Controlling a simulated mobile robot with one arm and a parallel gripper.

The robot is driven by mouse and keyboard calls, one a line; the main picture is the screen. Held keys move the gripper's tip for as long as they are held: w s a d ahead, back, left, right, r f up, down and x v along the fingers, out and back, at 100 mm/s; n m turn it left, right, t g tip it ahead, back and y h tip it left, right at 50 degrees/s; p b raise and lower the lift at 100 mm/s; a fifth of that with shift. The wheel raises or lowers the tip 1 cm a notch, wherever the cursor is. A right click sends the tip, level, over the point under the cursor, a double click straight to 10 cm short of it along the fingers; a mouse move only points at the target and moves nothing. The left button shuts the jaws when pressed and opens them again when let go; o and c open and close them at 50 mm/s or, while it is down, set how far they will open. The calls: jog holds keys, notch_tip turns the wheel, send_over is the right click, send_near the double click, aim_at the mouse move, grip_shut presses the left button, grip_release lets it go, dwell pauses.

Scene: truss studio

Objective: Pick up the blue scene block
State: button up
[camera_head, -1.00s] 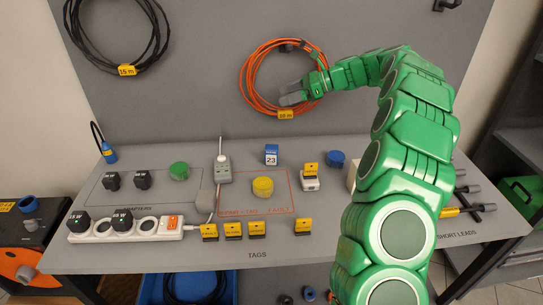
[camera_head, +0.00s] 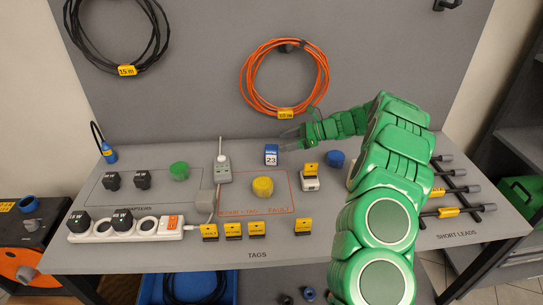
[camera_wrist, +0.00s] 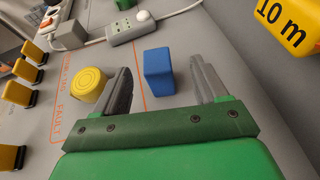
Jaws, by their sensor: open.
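The blue scene block (camera_head: 271,154), with a white label reading 23, stands upright on the grey bench towards the back, by the orange outlined area. In the wrist view the blue block (camera_wrist: 158,72) shows between the two grey fingers, with clear space on both sides. My gripper (camera_head: 289,138) is open and empty, just behind and to the right of the block in the head view. The wrist view shows both fingers of my gripper (camera_wrist: 161,72) spread apart. I cannot tell the exact height of the fingers relative to the block.
A yellow round knob (camera_head: 263,187) stands left of the fingers in the wrist view. A blue round piece (camera_head: 335,158) and a white plug with yellow tag (camera_head: 310,179) stand to the right. A socket with a lead (camera_head: 221,168) is at left. An orange cable coil (camera_head: 284,80) hangs behind.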

aim_at(267, 154)
notch_tip(267, 154, down, 3)
jog(key=shift+f, duration=0.1)
jog(key=shift+s+x, duration=0.15)
jog(key=shift+x, duration=1.8)
jog(key=shift+s+x, duration=0.2)
jog(key=shift+x, duration=1.75)
jog(key=shift+a, duration=0.1)
jog(key=c, duration=1.1)
